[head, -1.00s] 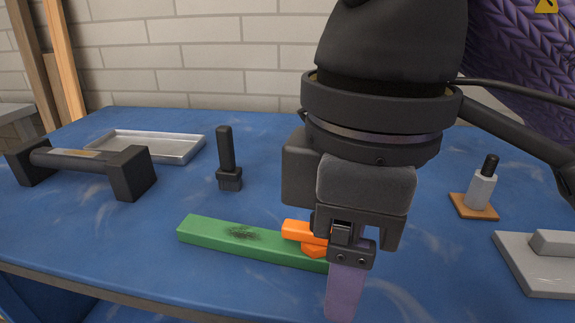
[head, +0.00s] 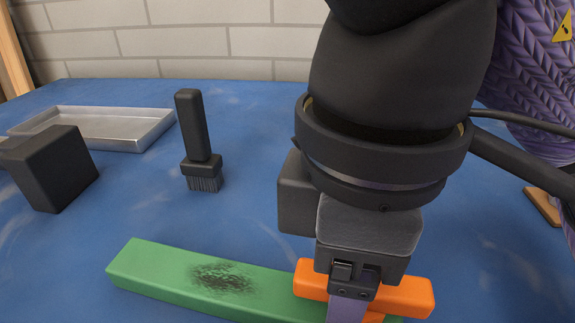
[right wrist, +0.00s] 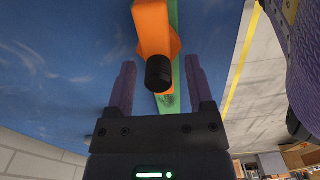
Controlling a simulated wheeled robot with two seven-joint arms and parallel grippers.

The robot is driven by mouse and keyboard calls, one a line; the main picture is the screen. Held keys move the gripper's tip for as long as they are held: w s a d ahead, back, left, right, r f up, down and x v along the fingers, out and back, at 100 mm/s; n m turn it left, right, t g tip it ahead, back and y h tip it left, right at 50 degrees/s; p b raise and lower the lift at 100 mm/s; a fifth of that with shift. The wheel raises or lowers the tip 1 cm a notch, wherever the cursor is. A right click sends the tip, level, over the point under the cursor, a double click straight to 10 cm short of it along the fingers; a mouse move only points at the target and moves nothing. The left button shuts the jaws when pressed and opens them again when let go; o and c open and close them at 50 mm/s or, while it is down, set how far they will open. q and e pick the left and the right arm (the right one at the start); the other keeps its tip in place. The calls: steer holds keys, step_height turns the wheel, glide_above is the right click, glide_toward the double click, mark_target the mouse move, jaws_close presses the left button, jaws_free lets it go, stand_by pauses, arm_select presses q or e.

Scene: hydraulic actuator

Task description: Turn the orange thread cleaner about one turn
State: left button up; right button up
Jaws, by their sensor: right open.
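The orange thread cleaner (head: 404,296) sits at the right part of a green bar (head: 165,275) on the blue table, its handle lying crosswise. My right gripper (head: 345,311) points down in front of the handle in the head view and hides its middle. In the right wrist view the gripper (right wrist: 160,68) is open, with one purple finger on each side of a black round end (right wrist: 158,72) beside the orange part (right wrist: 151,25). A gap shows on each side, so the fingers are not closed on it. My left gripper is not in view.
A black brush (head: 195,130) stands upright behind the green bar. A metal tray (head: 125,142) and a black block (head: 52,172) are at the left. A dark smudge (head: 222,278) marks the bar. The table between brush and gripper is clear.

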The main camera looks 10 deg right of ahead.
steer(key=shift+c, duration=0.3)
jaws_close()
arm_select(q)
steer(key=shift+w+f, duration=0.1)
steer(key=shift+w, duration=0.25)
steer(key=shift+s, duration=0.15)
